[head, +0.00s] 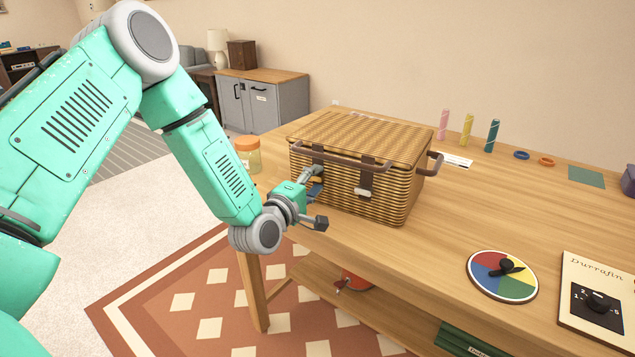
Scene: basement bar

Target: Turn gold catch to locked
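A closed wicker basket (395,207) stands near the table's left front edge. Two dark straps hang down its front. The right strap (366,178) carries a pale metal catch (363,193); I cannot tell its colour as gold or its setting. The left strap (318,154) runs down behind my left gripper (317,198), which hides whatever catch is on it. This gripper is at the basket's front left, its fingers spread apart, one up by the strap and one lower. I cannot tell whether it touches the basket. My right gripper is out of view.
A jar with an orange lid (248,155) stands left of the basket. A brown handle (345,166) crosses the basket's front. A colour dial (502,276) and a knob panel (598,300) lie at the right. Several small items line the table's back. Bare wood (450,225) lies right of the basket.

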